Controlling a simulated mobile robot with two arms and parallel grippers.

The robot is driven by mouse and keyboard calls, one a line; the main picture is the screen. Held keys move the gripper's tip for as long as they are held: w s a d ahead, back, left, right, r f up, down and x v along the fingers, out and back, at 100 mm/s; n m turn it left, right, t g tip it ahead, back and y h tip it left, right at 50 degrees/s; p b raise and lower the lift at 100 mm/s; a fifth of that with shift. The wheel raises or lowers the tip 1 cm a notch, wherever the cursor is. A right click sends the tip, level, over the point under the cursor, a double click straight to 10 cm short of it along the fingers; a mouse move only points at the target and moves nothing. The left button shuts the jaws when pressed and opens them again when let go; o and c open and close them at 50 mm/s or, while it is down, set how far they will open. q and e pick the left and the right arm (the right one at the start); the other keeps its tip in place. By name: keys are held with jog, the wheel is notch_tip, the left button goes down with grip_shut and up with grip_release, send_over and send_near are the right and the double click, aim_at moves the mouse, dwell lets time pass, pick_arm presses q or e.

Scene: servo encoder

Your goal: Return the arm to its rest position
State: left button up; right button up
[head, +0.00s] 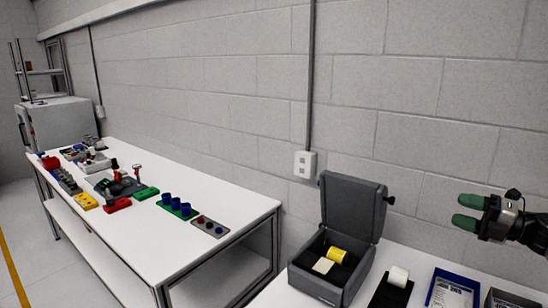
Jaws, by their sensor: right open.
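My right gripper (468,211) comes in from the right edge, with two green fingertips spread apart, open and empty. It is in the air above the right-hand table, in front of the block wall. My left gripper is out of view.
An open grey box (325,292) holds a yellow cylinder (337,254) and a white piece (323,265). Beside it are a black holder with a white roll (398,276) and a blue tray (436,292). A white table (215,180) at left carries several coloured parts.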

jog(key=s+a+f+m+t+h, duration=0.1)
jog(key=a+f+m+t+h, duration=0.5)
jog(key=a+f+m, duration=1.2)
jog(key=s+a+f+m+g+h, duration=0.3)
jog(key=s+a+f+h, duration=0.15)
jog(key=s, duration=0.35)
jog(key=s+a+f+m+g+h, duration=0.25)
jog(key=s+f, duration=0.25)
jog(key=s, duration=0.3)
jog(key=s+d+f+m+g+h, duration=0.15)
jog(key=s+m+g, duration=0.55)
jog(key=s, duration=1.4)
notch_tip(320, 180, down, 34)
jog(key=s+n+g+b, duration=0.1)
jog(key=n+g+b, duration=0.15)
jog(key=b, duration=0.35)
pick_arm(q)
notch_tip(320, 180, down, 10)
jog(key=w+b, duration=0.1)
jog(key=b, duration=0.3)
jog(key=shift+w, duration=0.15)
pick_arm(e)
jog(key=s+d+f+g, duration=0.1)
jog(key=s+d+f, duration=0.2)
jog(key=s+f, duration=1.3)
notch_tip(320, 180, down, 3)
jog(key=shift+r+m, duration=0.1)
jog(key=shift+m, duration=0.2)
